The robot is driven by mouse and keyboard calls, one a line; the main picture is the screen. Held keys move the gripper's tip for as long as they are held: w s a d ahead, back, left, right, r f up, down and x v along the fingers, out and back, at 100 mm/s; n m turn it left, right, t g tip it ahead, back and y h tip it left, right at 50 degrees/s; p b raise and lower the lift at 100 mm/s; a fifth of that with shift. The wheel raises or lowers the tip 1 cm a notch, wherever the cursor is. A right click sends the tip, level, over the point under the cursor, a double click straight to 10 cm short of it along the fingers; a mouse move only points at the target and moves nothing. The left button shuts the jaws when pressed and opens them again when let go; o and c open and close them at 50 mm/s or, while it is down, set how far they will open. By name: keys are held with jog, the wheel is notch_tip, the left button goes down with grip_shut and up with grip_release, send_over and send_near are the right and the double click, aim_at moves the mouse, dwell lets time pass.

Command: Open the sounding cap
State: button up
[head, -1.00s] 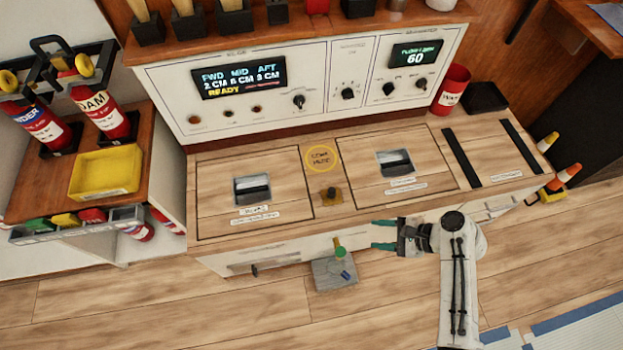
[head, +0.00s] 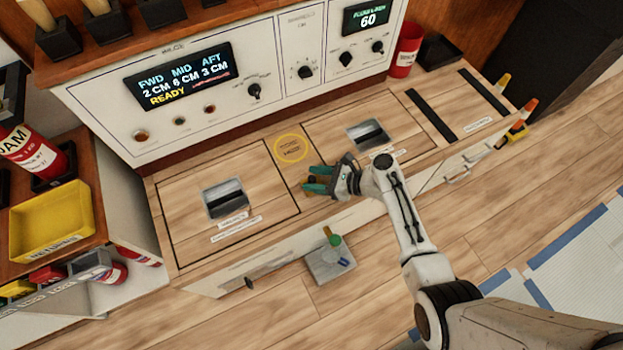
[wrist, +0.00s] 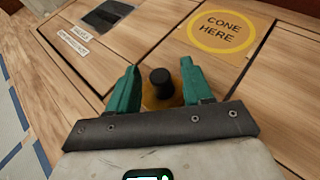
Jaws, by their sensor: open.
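The sounding cap (wrist: 150,101) is a round brass-coloured cap with a black knob (wrist: 161,80) on top, set in the wooden bench top just in front of the yellow "CONE HERE" ring. My gripper (wrist: 161,88) is open, with its teal fingers on either side of the cap and its knob in the wrist view. I cannot tell whether a finger touches it. In the head view my gripper (head: 316,181) reaches in from the right over the bench top, and the fingers largely hide the cap there.
The "CONE HERE" ring (head: 292,148) lies behind the cap. Hatches with recessed handles flank it, left (head: 224,198) and right (head: 367,134). A control panel (head: 185,76) rises behind.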

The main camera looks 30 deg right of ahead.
jog(key=shift+w+a+f, duration=0.25)
jog(key=shift+w+a, duration=0.15)
jog(key=shift+a, duration=0.05)
jog(key=shift+c, duration=0.4)
grip_shut()
